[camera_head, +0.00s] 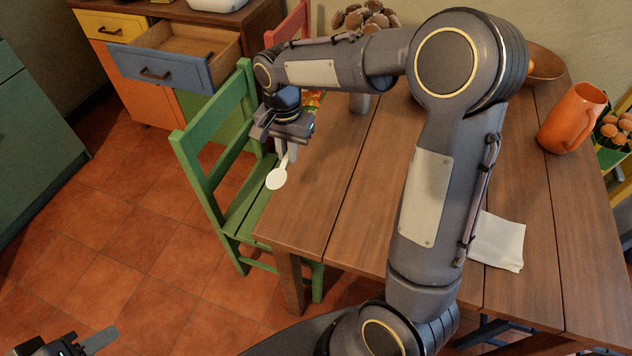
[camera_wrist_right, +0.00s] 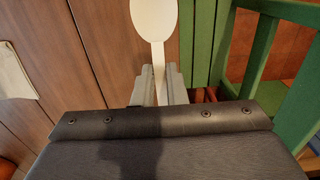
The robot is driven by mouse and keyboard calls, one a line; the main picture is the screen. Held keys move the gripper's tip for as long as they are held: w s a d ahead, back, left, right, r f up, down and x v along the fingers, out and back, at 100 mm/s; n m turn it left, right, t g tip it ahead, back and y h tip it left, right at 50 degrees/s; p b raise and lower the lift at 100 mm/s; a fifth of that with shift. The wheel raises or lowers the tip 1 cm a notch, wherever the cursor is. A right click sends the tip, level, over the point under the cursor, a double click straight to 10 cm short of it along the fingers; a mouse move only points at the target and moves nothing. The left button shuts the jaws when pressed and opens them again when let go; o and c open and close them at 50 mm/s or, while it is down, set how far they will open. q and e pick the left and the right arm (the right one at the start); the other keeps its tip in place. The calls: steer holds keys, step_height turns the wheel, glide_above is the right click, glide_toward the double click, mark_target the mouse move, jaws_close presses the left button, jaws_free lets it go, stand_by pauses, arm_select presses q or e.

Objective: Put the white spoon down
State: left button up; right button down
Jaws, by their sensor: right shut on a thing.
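The white spoon (camera_head: 277,179) hangs bowl-down from my right gripper (camera_head: 286,150) in the head view. It appears over the green chair's seat, close to the table's left edge. In the right wrist view my right gripper (camera_wrist_right: 158,88) is shut on the handle, and the spoon's pale bowl (camera_wrist_right: 153,18) points away from the jaws, with table boards and the chair behind it. The gap below the spoon is hard to judge. My left gripper (camera_head: 97,341) is partly in view at the bottom left of the head view, over the floor, its jaws unclear.
The wooden table (camera_head: 345,225) has bare boards near its left edge. A white napkin (camera_head: 497,241) and an orange pitcher (camera_head: 573,118) are on its right side. The green chair (camera_head: 218,165) stands against the left edge. A blue drawer (camera_head: 180,75) is open behind.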

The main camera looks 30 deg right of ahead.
glide_above(312, 194)
steer(key=f, duration=0.5)
steer(key=shift+w+a+f+b, duration=0.15)
steer(key=shift+w+f+b, duration=0.1)
steer(key=shift+w+b, duration=0.05)
steer(key=f, duration=0.3)
steer(key=shift+s+d+f, duration=0.1)
steer(key=shift+s+d, duration=0.15)
steer(key=shift+s, duration=0.1)
steer(key=shift+f, duration=0.4)
steer(key=shift+f+b, duration=0.1)
steer(key=shift+b, duration=0.25)
steer(key=c, duration=1.5)
jaws_free()
steer(key=shift+o, duration=0.2)
